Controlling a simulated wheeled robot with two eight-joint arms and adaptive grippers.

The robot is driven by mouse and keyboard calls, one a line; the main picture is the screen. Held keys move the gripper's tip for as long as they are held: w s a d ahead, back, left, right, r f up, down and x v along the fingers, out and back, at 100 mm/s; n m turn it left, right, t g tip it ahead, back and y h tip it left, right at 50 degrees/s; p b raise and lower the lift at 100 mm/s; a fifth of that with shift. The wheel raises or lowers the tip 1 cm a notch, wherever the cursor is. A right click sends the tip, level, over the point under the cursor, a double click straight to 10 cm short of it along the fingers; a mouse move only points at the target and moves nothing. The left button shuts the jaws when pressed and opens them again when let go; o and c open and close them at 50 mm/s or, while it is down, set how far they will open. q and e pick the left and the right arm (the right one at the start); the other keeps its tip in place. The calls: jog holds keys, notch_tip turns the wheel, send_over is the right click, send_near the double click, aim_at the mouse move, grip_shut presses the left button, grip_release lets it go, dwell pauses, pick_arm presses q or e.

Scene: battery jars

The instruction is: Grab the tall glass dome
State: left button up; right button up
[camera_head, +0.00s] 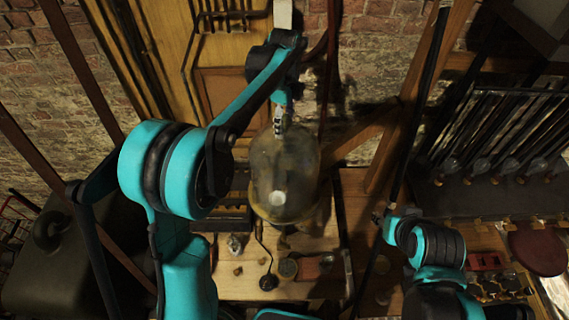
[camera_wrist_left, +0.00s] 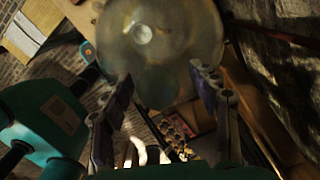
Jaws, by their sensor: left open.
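The tall glass dome (camera_head: 286,172) is a clear, rounded jar standing upright near the middle of the head view, above the wooden bench. A pale round spot shows through its glass. In the left wrist view the dome (camera_wrist_left: 165,45) fills the top, just beyond the fingertips. My left gripper (camera_head: 281,122) is at the dome's top in the head view, with its arm arching over from the left. My right gripper does not show.
The wooden bench (camera_head: 235,286) holds small items and a dark round-based object (camera_head: 268,282) below the dome. A rack of glass rods (camera_head: 500,135) stands at the right. A wooden post and a brick wall (camera_head: 380,40) are behind. My right arm (camera_head: 432,245) is at lower right.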

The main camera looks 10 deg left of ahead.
pick_arm(q)
jog(key=shift+s, duration=0.15)
grip_shut()
jog(key=shift+r, duration=0.1)
